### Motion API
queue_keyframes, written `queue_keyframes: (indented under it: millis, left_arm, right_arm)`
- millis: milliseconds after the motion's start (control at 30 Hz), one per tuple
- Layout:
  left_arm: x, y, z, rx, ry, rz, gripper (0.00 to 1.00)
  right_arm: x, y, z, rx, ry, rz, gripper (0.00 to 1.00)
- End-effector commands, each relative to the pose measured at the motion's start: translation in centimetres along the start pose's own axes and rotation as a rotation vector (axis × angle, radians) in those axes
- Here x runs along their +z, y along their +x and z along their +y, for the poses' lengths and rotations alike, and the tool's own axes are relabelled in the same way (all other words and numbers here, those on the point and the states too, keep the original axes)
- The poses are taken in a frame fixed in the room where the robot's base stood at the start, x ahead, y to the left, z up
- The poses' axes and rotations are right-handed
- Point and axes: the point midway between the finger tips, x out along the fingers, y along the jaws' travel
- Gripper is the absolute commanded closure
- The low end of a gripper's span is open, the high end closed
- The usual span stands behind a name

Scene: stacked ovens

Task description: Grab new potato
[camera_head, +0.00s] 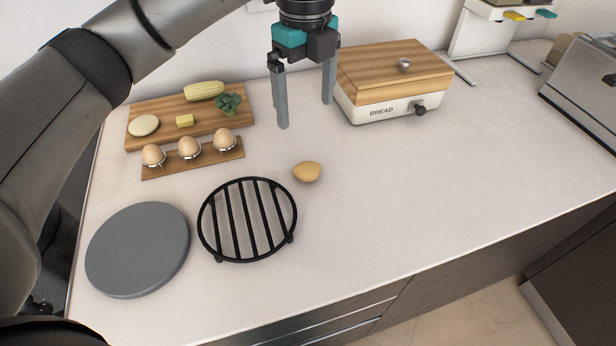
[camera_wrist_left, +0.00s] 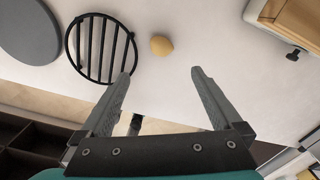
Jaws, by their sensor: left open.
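A small yellow-brown potato (camera_head: 307,172) lies on the white counter, just right of the black round trivet. It also shows in the left wrist view (camera_wrist_left: 161,45), ahead of the fingers and between their lines. My left gripper (camera_head: 306,114) is open and empty, with its fingers pointing down. It hangs above the counter, behind the potato and left of the bread box in the head view. The two fingers also show in the left wrist view (camera_wrist_left: 163,73), wide apart with nothing between them. My right gripper is not in view.
A black trivet (camera_head: 231,220) and a grey round plate (camera_head: 138,249) lie at left. An egg holder (camera_head: 180,167) with eggs and a wooden board (camera_head: 137,107) with food lie behind them. A bread box (camera_head: 372,105) stands at back right. The counter right of the potato is clear.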

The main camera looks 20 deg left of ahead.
Motion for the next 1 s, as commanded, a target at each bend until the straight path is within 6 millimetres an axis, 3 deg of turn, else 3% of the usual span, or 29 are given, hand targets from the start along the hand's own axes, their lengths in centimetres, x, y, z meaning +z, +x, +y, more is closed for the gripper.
queue_keyframes:
  millis: [400, 767, 1000]
  left_arm:
    - [0.0, 8.0, 0.1, 0.005, 0.0, 0.001, 0.01]
    - [0.0, 10.6, 0.0, 0.003, -0.001, 0.001, 0.01]
    - [0.0, 14.1, -0.2, 0.005, -0.001, 0.002, 0.01]
  right_arm:
    - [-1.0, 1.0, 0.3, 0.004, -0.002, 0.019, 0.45]
    - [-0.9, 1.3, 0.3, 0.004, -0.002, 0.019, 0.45]
    - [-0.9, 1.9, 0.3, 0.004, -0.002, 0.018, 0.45]
